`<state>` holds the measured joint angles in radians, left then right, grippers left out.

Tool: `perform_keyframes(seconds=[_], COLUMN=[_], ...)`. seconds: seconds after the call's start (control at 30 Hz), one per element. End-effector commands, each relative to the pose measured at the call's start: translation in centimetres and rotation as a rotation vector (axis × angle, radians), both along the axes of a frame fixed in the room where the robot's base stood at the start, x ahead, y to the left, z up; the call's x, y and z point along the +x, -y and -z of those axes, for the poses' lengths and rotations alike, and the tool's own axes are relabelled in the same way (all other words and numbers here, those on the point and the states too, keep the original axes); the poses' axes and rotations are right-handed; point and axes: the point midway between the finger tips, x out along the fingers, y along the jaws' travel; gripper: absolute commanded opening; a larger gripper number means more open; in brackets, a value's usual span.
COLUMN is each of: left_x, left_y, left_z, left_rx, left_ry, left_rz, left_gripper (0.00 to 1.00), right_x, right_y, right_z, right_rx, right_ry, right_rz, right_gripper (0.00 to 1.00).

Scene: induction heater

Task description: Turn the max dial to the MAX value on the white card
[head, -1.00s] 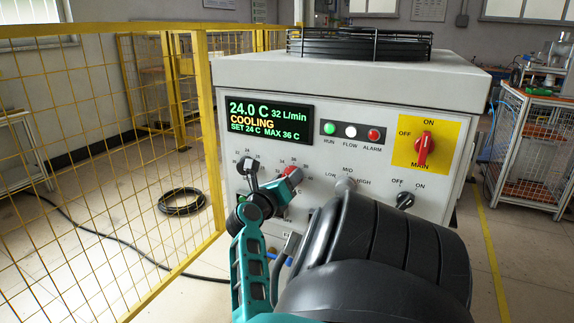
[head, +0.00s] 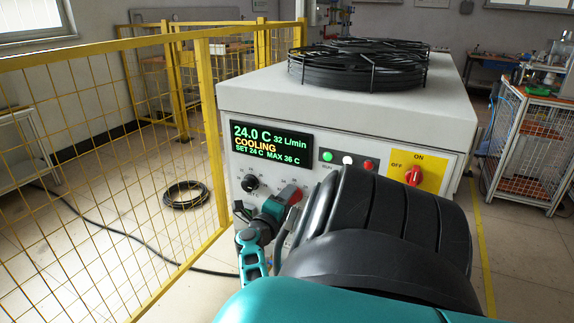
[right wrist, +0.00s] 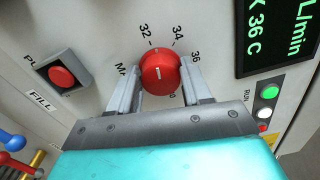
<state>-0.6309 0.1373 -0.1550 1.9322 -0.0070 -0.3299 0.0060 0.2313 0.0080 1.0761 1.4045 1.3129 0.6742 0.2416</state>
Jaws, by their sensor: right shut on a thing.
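The red max dial (right wrist: 158,72) is on the front panel of the heater's cooling unit. It has a short white mark and printed numbers 32, 34 and 36 around it; part of its scale is hidden by my gripper. My right gripper (right wrist: 163,74) is shut on the dial, one grey finger on each side. In the head view the red dial (head: 293,193) shows just past my right gripper (head: 284,201). The display (head: 270,144) reads SET 24 C, MAX 36 C, COOLING. The white card is not in view. My left gripper is not in view.
A black dial (head: 250,183) sits left of the red one. A red main switch (head: 413,176) is on a yellow plate. In the wrist view a red push button (right wrist: 62,76) is left of the dial. A yellow mesh fence (head: 130,150) stands close on the left.

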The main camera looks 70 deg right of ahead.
Motion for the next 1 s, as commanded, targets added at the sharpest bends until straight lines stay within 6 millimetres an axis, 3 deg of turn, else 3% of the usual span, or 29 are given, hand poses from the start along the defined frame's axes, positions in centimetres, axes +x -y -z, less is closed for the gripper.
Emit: perform_keyframes(seconds=[0.3,0.9,0.93,1.0], left_x=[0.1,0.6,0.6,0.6], left_y=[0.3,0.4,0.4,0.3], left_z=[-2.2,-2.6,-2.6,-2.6], left_rx=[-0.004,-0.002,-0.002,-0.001], left_ry=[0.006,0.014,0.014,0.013], left_rz=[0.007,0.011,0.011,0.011], left_gripper=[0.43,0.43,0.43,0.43], right_x=[0.0,-0.1,-0.1,-0.1], right_y=[0.0,0.1,0.1,0.1], right_z=[-0.1,0.1,0.1,0.1], right_rx=[0.023,0.028,0.028,0.028], right_ry=[-0.143,-0.183,-0.183,-0.183], right_rz=[0.001,0.002,0.002,0.001], right_gripper=[0.18,0.18,0.49,0.56])
